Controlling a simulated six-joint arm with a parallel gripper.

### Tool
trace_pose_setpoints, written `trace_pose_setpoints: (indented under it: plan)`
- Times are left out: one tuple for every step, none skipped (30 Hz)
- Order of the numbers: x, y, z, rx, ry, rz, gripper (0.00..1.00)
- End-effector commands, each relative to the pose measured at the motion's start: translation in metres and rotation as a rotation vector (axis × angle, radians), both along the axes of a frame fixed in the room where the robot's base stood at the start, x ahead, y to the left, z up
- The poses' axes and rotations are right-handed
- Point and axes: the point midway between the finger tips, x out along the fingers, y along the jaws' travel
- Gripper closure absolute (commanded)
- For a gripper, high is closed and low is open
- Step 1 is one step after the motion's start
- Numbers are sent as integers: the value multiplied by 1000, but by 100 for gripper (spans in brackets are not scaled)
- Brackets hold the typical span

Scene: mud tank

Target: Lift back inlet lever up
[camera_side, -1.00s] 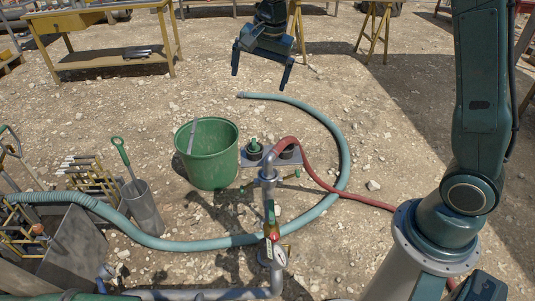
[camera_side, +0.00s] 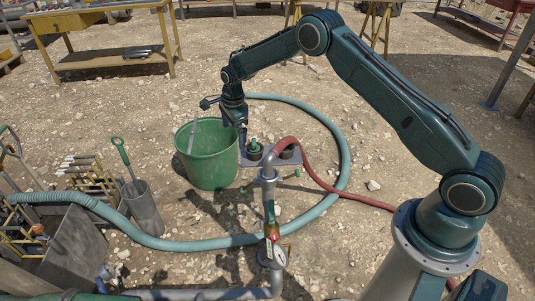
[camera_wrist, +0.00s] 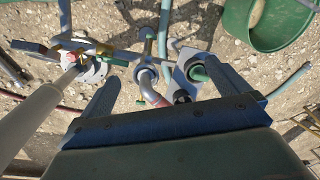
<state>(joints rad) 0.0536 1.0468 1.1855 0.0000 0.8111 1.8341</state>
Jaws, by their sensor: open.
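A grey upright pipe (camera_side: 269,195) carries the valve fittings in the middle of the side view. I cannot tell for certain which is the back inlet lever. In the wrist view the pipework (camera_wrist: 146,76) lies beyond and between the fingers, with a green-handled fitting (camera_wrist: 103,50) at the upper left. My gripper (camera_side: 241,124) points down beside the green bucket's right rim, behind the pipe. Its two fingers (camera_wrist: 168,92) are spread and hold nothing.
The green bucket (camera_side: 212,165) stands left of the pipe. A red hose (camera_side: 330,183) and a blue-green hose (camera_side: 346,150) curve around the pipe. Open gravel lies right.

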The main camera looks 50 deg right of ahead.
Motion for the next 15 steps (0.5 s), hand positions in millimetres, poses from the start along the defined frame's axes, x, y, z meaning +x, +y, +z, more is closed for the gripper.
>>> trace_pose_setpoints:
  plan:
    - [2,-1,-18,3,12,-36,0]
    - [3,-2,-28,6,17,-59,0]
    - [4,-2,-40,9,23,-90,0]
    - [4,-3,-49,11,28,-114,0]
    - [5,-3,-59,13,33,-138,0]
    - [5,-4,-72,15,40,-169,0]
    - [5,-4,-81,17,45,-191,0]
    - [5,-5,-90,18,48,-214,0]
    - [5,-5,-103,20,56,-247,0]
    - [4,-6,-113,22,60,-271,0]
    - [3,-6,-122,22,65,-293,0]
    - [2,-6,-133,24,70,-321,0]
    - [1,-7,-141,25,74,-341,0]
    - [0,-7,-149,26,77,-361,0]
    - [-1,-7,-158,26,82,-384,0]
